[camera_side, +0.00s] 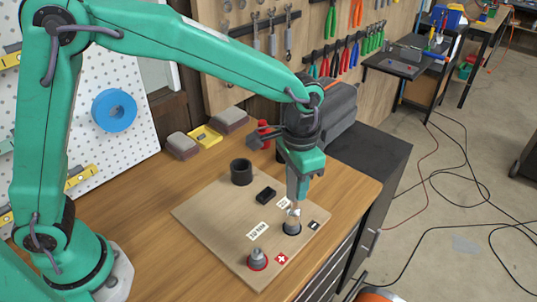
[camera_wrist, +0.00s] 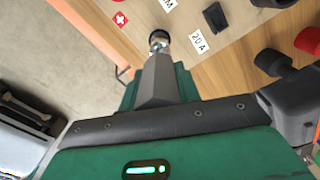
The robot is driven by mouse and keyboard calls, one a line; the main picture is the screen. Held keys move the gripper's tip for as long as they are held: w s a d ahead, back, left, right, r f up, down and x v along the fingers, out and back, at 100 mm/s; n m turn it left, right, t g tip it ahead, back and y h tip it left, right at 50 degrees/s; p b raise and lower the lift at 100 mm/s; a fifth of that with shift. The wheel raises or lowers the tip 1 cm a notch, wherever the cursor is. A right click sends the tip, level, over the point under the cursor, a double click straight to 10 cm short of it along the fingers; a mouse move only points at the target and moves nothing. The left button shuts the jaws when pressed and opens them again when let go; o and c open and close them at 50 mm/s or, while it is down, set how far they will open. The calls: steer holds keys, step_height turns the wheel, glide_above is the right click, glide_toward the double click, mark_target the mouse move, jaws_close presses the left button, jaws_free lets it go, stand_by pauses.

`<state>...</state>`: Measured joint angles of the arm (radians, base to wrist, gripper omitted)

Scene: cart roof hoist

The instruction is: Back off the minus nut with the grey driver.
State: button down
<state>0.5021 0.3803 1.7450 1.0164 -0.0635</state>
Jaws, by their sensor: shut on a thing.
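My gripper (camera_side: 296,200) points down over the minus post at the board's right side. It is shut on the grey driver (camera_side: 294,212), whose short silvery end shows below the fingers. The driver stands over the minus nut, which it hides. A black ring (camera_side: 291,231) surrounds the post's foot, and a black minus label (camera_side: 314,225) lies beside it. In the wrist view, a round silvery end (camera_wrist: 158,38) shows just past the fingertips; I cannot tell driver from nut there. I cannot tell whether the driver is fully seated.
The plus post (camera_side: 258,258) has a red ring and a red plus label (camera_side: 282,258) at the board's front. A black cup (camera_side: 241,171) and a black block (camera_side: 266,195) stand on the board (camera_side: 207,214). A red-topped tool (camera_side: 264,132) and yellow tray (camera_side: 206,137) are behind.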

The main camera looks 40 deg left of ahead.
steer(key=shift+n, duration=0.4)
steer(key=shift+r, duration=0.15)
